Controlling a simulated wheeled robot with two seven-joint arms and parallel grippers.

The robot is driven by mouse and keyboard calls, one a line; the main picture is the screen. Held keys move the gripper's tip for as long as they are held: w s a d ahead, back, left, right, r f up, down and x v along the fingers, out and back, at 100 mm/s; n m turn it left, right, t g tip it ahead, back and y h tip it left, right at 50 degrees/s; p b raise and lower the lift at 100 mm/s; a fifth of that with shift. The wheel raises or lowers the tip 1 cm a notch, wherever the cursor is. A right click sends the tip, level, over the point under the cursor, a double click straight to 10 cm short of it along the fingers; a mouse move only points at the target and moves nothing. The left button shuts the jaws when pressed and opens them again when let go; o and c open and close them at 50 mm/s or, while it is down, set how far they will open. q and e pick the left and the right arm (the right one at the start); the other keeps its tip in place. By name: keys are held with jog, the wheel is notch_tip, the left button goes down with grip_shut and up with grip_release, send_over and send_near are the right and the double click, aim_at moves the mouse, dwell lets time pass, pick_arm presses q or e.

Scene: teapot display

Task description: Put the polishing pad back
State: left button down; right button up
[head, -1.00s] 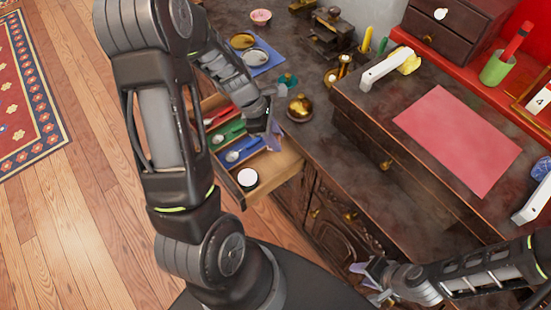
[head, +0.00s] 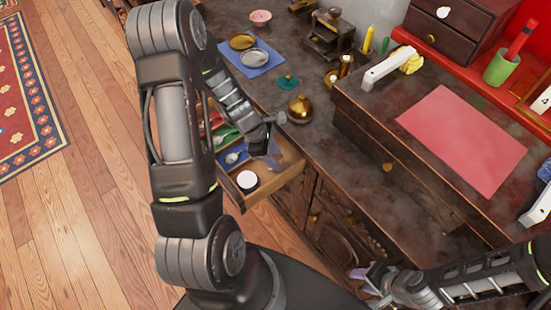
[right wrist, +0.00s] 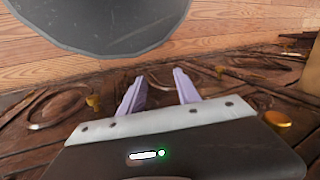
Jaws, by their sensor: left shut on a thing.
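My left gripper (head: 273,150) points down at the open drawer (head: 285,182), over its right part. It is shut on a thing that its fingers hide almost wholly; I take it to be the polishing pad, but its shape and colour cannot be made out. The drawer has red, green and blue lined compartments with spoons, a round white-topped item (head: 247,180) near its front, and bare wood to the right. My right gripper (head: 366,275) is low before the cabinet, apart from the drawer. The right wrist view shows its two lilac fingers (right wrist: 161,88) apart with nothing between them.
On the dark dresser top stand a brass pot (head: 300,108), a teal lid (head: 288,82), a blue cloth (head: 252,60) with two dishes, and a pink bowl (head: 261,17).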

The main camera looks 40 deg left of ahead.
pick_arm(q)
jog(key=shift+f, duration=0.2)
jog(key=c, duration=1.1)
grip_release()
jog(key=shift+o, duration=0.2)
jog(key=shift+r, duration=0.2)
jog(key=p+v, duration=0.2)
jog(key=v, duration=1)
